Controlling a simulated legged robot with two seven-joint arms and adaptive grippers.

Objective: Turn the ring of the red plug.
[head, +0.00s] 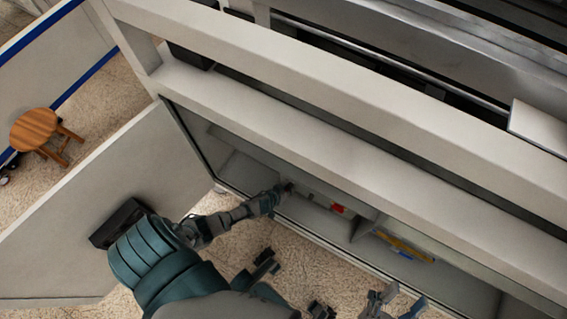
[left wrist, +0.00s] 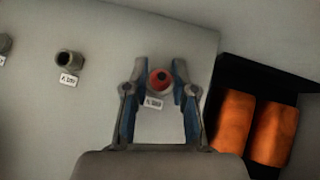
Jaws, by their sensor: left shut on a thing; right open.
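The red plug (left wrist: 160,82) shows in the left wrist view as a round red end with a dark centre, on a pale grey panel. A small white label (left wrist: 153,102) sits just below it, too blurred to read. My left gripper (left wrist: 160,74) has a finger on each side of the plug and is shut on its ring. In the head view my left gripper (head: 284,190) reaches into the open cabinet, and the plug cannot be made out there. My right gripper (head: 403,298) is open and empty at the bottom edge, outside the cabinet.
A grey plug (left wrist: 68,62) with its own label is left of the red one. Two orange cylinders (left wrist: 252,125) sit in a black recess to the right. Inside the cabinet are a small red item (head: 338,208) and a yellow item (head: 405,246). The open door (head: 150,170) stands left.

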